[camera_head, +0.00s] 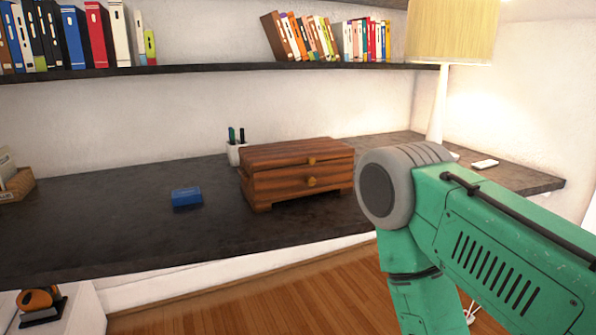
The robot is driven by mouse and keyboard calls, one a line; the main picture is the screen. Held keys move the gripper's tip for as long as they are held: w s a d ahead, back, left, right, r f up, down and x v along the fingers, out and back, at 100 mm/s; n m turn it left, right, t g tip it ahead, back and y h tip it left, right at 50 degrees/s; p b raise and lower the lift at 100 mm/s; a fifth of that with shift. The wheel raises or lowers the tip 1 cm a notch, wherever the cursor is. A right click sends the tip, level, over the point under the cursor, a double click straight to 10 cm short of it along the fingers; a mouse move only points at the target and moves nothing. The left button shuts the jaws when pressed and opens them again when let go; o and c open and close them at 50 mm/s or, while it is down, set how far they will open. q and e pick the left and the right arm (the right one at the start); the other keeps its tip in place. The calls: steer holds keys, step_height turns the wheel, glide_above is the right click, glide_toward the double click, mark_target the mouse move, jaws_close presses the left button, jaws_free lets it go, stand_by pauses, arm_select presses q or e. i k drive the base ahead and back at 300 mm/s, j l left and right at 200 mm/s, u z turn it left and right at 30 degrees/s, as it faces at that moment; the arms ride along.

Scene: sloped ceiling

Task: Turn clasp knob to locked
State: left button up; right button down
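A brown striped wooden box (270,187) stands on short feet on the dark desk, with its lid down. On its front are two small brass-coloured knobs. The upper clasp knob (312,161) is near the lid edge, and the lower knob (311,182) is on the front below it. They are too small to tell which way they are turned. My green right arm comes in from the right and bends down in front of the desk, to the right of the box. Its gripper is out of the picture. My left arm and gripper are not in view.
The dark desk (110,225) is mostly clear left of the box. A blue block (186,197) lies there, and a white pen cup (234,155) stands behind the box. A lamp (440,105) stands at right. A bookshelf (200,69) runs above. An orange-black object (40,303) is lower left.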

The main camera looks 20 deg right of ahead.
mark_target(310, 181)
steer(key=i+l, duration=0.1)
steer(key=l, duration=0.65)
steer(key=i+l+u, duration=0.1)
steer(key=l, duration=0.6)
